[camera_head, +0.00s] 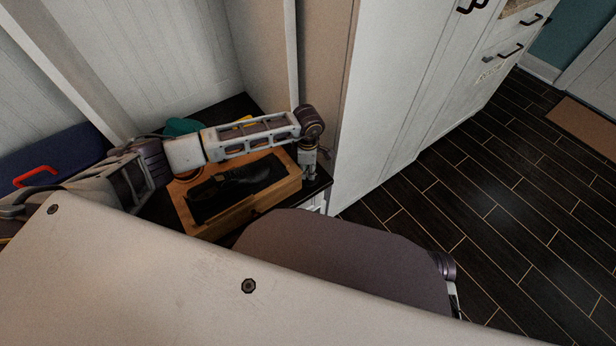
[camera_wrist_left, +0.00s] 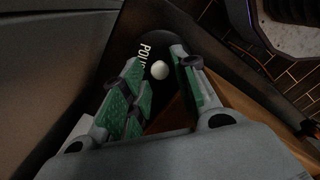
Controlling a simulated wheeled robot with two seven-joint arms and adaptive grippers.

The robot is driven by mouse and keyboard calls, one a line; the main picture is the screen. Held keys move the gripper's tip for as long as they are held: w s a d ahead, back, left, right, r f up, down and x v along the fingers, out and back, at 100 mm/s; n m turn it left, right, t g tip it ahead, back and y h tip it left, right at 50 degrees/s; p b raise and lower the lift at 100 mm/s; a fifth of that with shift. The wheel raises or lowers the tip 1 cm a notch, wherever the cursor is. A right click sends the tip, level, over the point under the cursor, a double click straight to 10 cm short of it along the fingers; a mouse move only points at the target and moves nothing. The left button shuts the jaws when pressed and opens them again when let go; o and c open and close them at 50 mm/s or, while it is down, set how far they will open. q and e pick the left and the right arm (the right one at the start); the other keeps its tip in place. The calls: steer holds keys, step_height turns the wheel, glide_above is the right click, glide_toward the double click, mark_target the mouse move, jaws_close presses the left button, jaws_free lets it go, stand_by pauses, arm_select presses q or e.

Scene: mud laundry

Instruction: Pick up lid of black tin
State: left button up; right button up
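The black tin's lid (camera_wrist_left: 143,28) shows in the left wrist view as a dark round top with pale lettering, partly readable as "POL", and a round white knob (camera_wrist_left: 160,70). My left gripper (camera_wrist_left: 160,82) is open, with a green-padded finger on either side of the knob. The knob appears between the fingers; I cannot tell whether they touch it. In the head view my left gripper (camera_head: 312,168) points down at the right corner of the dark tabletop, beside a wooden box. The tin is not clearly visible there. My right gripper is not in view.
The wooden box (camera_head: 282,190) bears a black shoe-like thing (camera_head: 237,188), under my left forearm. The dark tabletop (camera_head: 232,108) meets a white cabinet (camera_head: 385,110) at right. A teal item (camera_head: 183,127) lies behind my arm. Dark floor (camera_head: 510,190) at right is clear.

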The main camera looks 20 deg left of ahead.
arm_select(q)
steer(key=shift+f, duration=0.65)
steer(key=c, duration=0.6)
